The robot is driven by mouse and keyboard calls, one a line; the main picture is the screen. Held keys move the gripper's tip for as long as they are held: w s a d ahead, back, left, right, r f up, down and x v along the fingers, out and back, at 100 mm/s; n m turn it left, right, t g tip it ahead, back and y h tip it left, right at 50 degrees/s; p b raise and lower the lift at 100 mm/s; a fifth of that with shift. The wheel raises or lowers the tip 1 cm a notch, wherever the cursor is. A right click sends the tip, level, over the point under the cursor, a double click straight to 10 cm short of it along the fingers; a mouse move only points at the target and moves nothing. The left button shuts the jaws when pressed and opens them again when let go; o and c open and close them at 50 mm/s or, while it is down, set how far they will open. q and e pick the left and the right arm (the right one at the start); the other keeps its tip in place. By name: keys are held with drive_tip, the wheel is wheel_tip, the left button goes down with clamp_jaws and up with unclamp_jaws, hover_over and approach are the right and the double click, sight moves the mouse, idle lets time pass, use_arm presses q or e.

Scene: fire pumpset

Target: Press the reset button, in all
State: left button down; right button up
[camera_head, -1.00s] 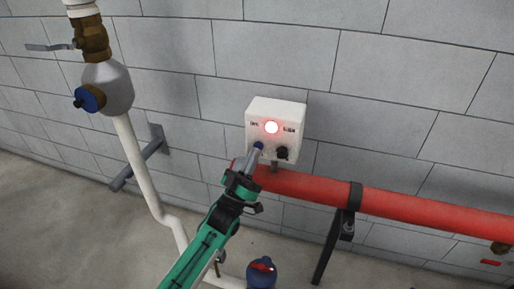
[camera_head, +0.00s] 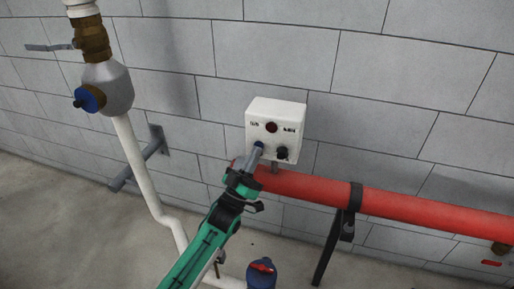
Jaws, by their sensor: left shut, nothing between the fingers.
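A white control box (camera_head: 277,112) stands against the block wall, above the red pipe. A round lamp (camera_head: 271,127) on its face is dark red and unlit. Below the lamp sit a blue button (camera_head: 259,146) at left and a black knob (camera_head: 282,153) at right. My left gripper (camera_head: 257,152) is shut and empty. Its tip is at the blue button and partly covers it; I cannot tell how far the button is pushed in. My right gripper is not in view.
A red pipe (camera_head: 400,205) runs right from below the box on a dark bracket (camera_head: 335,240). A white pipe (camera_head: 138,170) with a grey and brass valve (camera_head: 107,85) stands at left. A blue fitting (camera_head: 261,274) is at the bottom. Floor (camera_head: 60,220) at left is clear.

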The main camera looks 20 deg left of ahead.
use_arm(q)
drive_tip(key=shift+s+p, duration=0.3)
drive_tip(key=shift+s, duration=0.55)
drive_tip(key=s+p, duration=0.1)
drive_tip(key=s, duration=0.4)
drive_tip(key=shift+a+p, duration=0.1)
drive_tip(key=shift+p, duration=0.2)
idle(0.3)
